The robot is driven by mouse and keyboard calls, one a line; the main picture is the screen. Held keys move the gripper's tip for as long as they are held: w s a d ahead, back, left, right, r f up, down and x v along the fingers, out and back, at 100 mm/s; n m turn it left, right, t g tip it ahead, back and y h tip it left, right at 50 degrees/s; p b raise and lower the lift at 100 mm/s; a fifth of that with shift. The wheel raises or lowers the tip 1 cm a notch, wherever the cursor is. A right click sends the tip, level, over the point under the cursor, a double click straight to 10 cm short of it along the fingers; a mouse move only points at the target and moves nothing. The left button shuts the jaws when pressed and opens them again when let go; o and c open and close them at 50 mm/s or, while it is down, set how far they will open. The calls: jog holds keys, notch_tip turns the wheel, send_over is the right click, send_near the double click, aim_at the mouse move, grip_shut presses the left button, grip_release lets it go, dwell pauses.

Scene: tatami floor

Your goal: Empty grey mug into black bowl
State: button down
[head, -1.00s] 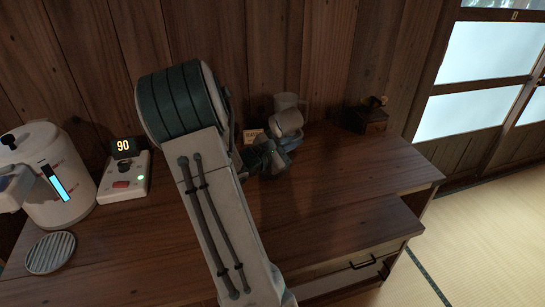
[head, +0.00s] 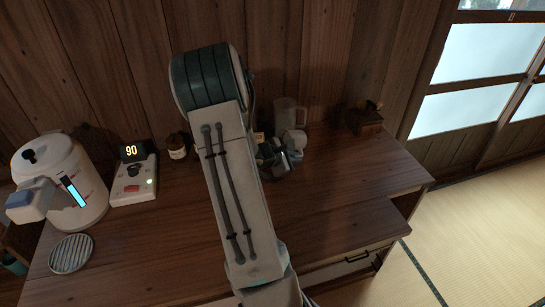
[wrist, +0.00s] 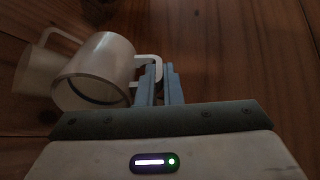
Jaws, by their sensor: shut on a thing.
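The grey mug (wrist: 95,70) looks pale in the wrist view and lies tilted, its mouth toward the lower left. A dark curved band shows inside its mouth; I cannot tell if it is contents. My gripper (wrist: 162,82) is shut on the mug's handle. In the head view, my gripper (head: 281,160) is partly hidden by my arm, and the mug (head: 297,140) shows just beyond it, over the back of the desk. I cannot make out the black bowl in either current view; my arm covers part of the desk.
A clear pitcher (head: 291,112) stands close behind the mug. A dark wooden box (head: 366,122) is to its right. A jar (head: 177,147), a control box reading 90 (head: 134,182), a white kettle (head: 68,178) and a round grille (head: 71,253) are on the left. The desk's front right is clear.

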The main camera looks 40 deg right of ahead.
jog(key=y+p, duration=0.2)
jog(key=p, duration=0.1)
jog(key=shift+r, duration=0.25)
jog(key=r+y+p, duration=0.1)
jog(key=p, duration=0.3)
jog(key=shift+a+t+y+p, duration=0.1)
jog(key=shift+t+y+p, duration=0.2)
jog(key=shift+y+p, duration=0.4)
jog(key=shift+p, duration=0.55)
jog(key=y+p, duration=0.1)
jog(key=p, duration=0.2)
jog(key=shift+f, duration=0.1)
jog(key=d+y+p, duration=0.1)
jog(key=p, duration=0.2)
jog(key=shift+s+t, duration=0.1)
jog(key=shift+t, duration=0.2)
jog(key=shift+d+f+b, duration=0.1)
jog(key=shift+f+b, duration=0.3)
jog(key=shift+b, duration=0.05)
jog(key=shift+d+y, duration=0.1)
jog(key=shift+y, duration=0.2)
jog(key=shift+d, duration=0.15)
